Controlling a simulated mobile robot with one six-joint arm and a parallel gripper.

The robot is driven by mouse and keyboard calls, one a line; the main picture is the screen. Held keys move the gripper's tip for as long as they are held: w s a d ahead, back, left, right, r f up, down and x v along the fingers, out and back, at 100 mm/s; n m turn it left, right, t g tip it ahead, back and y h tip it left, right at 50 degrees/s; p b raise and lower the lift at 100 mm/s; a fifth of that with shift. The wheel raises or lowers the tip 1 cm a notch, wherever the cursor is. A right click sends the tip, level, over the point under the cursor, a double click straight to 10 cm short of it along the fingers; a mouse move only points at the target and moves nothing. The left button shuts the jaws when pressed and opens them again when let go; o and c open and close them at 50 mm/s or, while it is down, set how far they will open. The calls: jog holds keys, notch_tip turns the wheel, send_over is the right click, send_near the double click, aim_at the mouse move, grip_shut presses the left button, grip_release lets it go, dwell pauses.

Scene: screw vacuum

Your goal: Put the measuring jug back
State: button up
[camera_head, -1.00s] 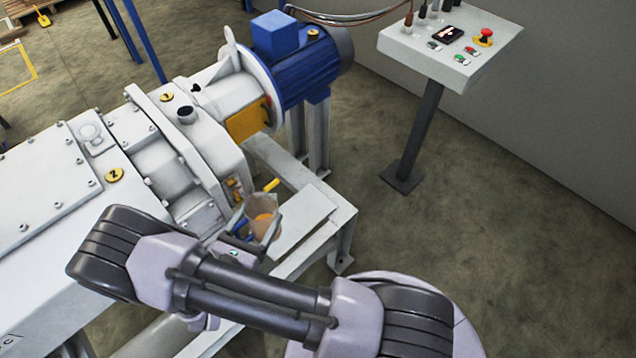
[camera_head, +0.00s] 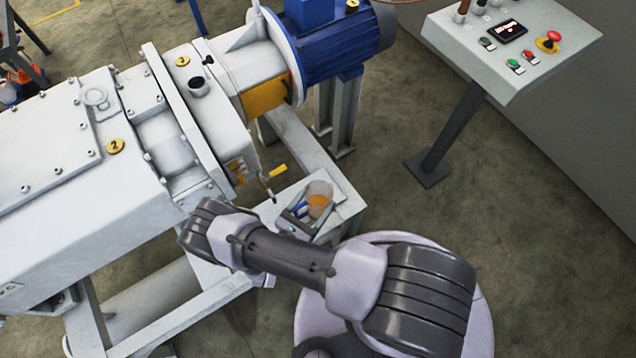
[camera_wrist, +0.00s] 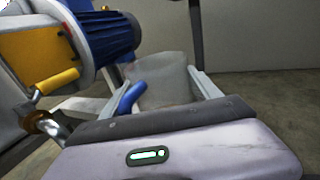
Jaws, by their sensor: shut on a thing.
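The measuring jug (camera_head: 320,196) is a clear cup with orange-brown liquid in its lower part and a blue handle. My gripper (camera_head: 300,212) is shut on it and holds it over or at the pale shelf on the machine's frame (camera_head: 347,206). I cannot tell whether the jug touches the shelf. In the wrist view the jug (camera_wrist: 165,80) stands between the two fingers, roughly upright, with its blue handle at the left. Its lower part is hidden behind my gripper (camera_wrist: 168,92).
A drain valve with a yellow handle (camera_head: 278,171) sits close to the left of the jug. The grey vacuum pump (camera_head: 160,150) and its blue motor (camera_head: 335,45) stand behind. A control panel on a post (camera_head: 510,45) is at the upper right, with clear floor before it.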

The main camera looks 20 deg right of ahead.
jog(key=w+f+b, duration=0.1)
jog(key=w, duration=0.1)
jog(key=w+d+f+b, duration=0.1)
jog(key=w+f+b, duration=0.1)
jog(key=w, duration=0.1)
jog(key=w+d+f+b, duration=0.1)
jog(key=w, duration=0.2)
jog(key=shift+d+f, duration=0.2)
jog(key=shift+d, duration=0.05)
jog(key=shift+r, duration=0.1)
jog(key=o, duration=2)
jog(key=shift+o, duration=0.2)
